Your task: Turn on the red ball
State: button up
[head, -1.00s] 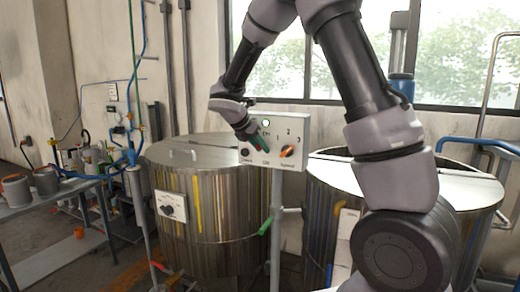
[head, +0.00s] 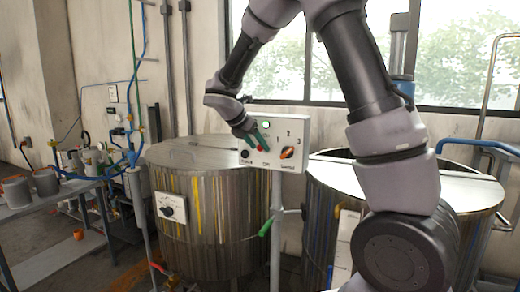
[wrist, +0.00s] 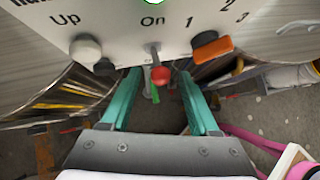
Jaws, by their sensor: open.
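The red ball (wrist: 160,75) is the knob on a short grey lever on the white control panel (wrist: 120,25), below the word "On". A small red spot in the head view (head: 259,148) appears to be the same ball. My gripper (wrist: 159,88) is open, with one teal finger on each side of the ball in the wrist picture. Clear gaps show between ball and fingers; I cannot tell the exact depth. In the head view my gripper (head: 256,138) is right at the panel front and partly covers its labels.
A white-grey knob (wrist: 87,47) under "Up" and a black knob (wrist: 104,67) are left of the lever. An orange selector (wrist: 212,46) is close on the right. Steel vats (head: 215,215) (head: 470,215) stand on both sides of the panel post.

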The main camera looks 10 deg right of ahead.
jog(key=v, duration=0.8)
jog(key=shift+s+r, duration=0.15)
jog(key=shift+r, duration=0.05)
jog(key=shift+a, duration=0.1)
